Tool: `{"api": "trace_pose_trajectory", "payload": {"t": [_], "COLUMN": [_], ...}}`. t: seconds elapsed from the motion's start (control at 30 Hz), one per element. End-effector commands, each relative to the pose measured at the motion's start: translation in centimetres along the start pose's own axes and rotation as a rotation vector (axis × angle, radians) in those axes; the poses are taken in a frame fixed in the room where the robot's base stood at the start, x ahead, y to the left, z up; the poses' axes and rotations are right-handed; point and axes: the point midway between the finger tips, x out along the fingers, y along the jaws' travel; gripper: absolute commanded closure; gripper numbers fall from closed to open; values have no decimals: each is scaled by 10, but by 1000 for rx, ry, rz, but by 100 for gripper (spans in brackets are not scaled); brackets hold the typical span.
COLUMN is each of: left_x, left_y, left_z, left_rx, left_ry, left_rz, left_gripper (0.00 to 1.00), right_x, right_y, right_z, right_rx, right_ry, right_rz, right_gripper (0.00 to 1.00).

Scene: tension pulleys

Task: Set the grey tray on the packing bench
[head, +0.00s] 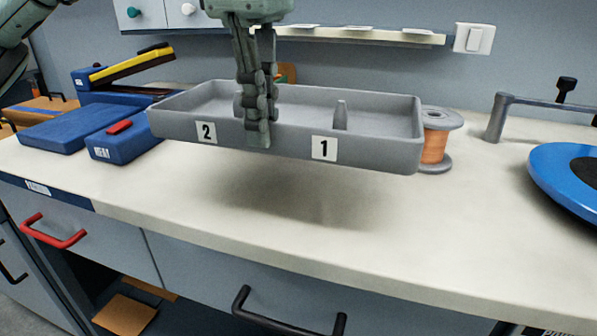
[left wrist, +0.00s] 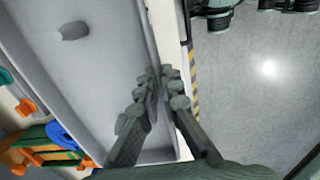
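The grey tray (head: 375,148) hangs in the air above the light bench top (head: 420,230), with a shadow on the bench below it. Its front wall carries labels 2 and 1, and a small peg stands up inside. My left gripper (head: 258,135) points down and is shut on the tray's front wall, left of its middle. In the left wrist view the gripper (left wrist: 163,82) has one finger on each side of the wall of the tray (left wrist: 100,70). The tray looks empty where its inside shows.
A spool of orange wire (head: 435,145) stands behind the tray's right end. A blue round device (head: 570,180) sits right. The bench front is clear.

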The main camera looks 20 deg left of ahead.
Motion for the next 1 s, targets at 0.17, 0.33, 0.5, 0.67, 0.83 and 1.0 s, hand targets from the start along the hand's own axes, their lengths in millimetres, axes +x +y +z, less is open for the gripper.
{"api": "trace_pose_trajectory", "payload": {"t": [0.17, 0.33, 0.5, 0.67, 0.83, 1.0], "left_x": [31, 56, 65, 83, 99, 99], "left_y": [-1, -1, -1, -2, -2, -2], "left_z": [0, 0, 0, -1, 0, 0], "left_rx": [2, 0, -1, -1, -1, 0], "left_ry": [-1, -2, -1, 1, -1, -1], "left_rz": [-4, 0, 1, -1, 1, 2], "left_gripper": [100, 100, 100, 100, 100, 100], "right_x": [-16, -24, -24, -24, -26, -26], "right_y": [2, -4, -10, -17, -20, -20], "right_z": [9, -8, -20, -35, -42, -42], "right_rx": [1, -5, -9, -14, -16, -16], "right_ry": [-5, 71, 123, 186, 215, 215], "right_rz": [9, -2, -13, -27, -34, -34], "right_gripper": [60, 60, 60, 60, 60, 60]}}
